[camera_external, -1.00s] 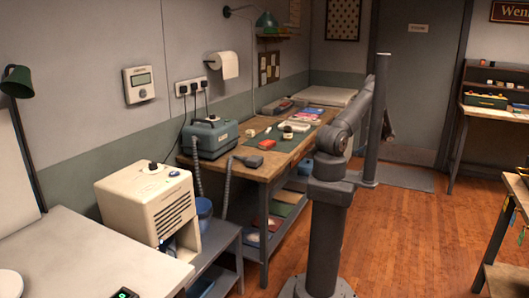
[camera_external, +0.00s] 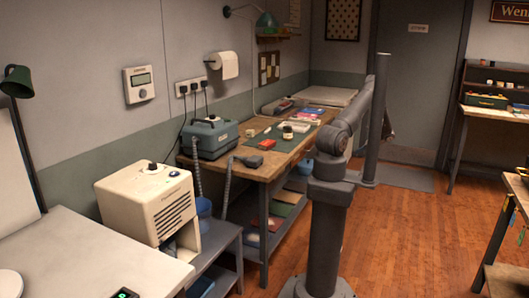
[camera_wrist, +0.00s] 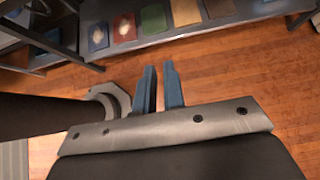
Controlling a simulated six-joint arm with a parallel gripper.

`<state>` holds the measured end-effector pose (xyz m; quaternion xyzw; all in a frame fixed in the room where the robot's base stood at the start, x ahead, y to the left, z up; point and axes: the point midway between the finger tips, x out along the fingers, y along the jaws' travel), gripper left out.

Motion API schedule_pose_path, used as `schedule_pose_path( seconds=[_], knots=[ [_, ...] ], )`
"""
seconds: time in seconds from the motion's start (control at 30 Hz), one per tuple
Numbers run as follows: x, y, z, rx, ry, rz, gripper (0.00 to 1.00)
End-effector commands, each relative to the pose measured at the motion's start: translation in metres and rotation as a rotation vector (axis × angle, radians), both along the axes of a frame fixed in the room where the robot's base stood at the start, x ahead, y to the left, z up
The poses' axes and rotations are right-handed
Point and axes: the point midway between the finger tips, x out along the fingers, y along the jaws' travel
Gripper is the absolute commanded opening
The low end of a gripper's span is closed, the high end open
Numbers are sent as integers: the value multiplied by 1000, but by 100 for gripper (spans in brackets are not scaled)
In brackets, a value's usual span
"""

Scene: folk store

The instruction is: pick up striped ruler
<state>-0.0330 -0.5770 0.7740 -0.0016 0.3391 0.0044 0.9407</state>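I cannot make out the striped ruler in either view. In the wrist view my gripper (camera_wrist: 160,72) shows two blue fingers with a narrow gap between them. Bare floor shows through the gap, so the gripper is slightly open and empty. It points over the wooden floor towards a low shelf. In the external view the fingers are hidden or too small to tell behind my arm.
A wooden workbench (camera_external: 233,171) stands along the wall, with a green mat (camera_external: 288,140) and small items. A blue-grey device (camera_external: 210,138) is at its near end. The low shelf (camera_wrist: 215,30) holds several flat coloured items.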

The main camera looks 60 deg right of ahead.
Motion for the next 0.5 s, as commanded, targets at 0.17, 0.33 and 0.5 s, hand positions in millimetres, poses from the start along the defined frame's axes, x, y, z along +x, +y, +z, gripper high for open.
schedule_pose_path(
  seconds=[0.17, 0.33, 0.5],
  knots=[
    [0, 0, 0, 0, 0, 0, 45],
    [0, 0, 0, 0, 0, 0, 48],
    [0, 0, 5, -1, 1, 0, 48]
  ],
)
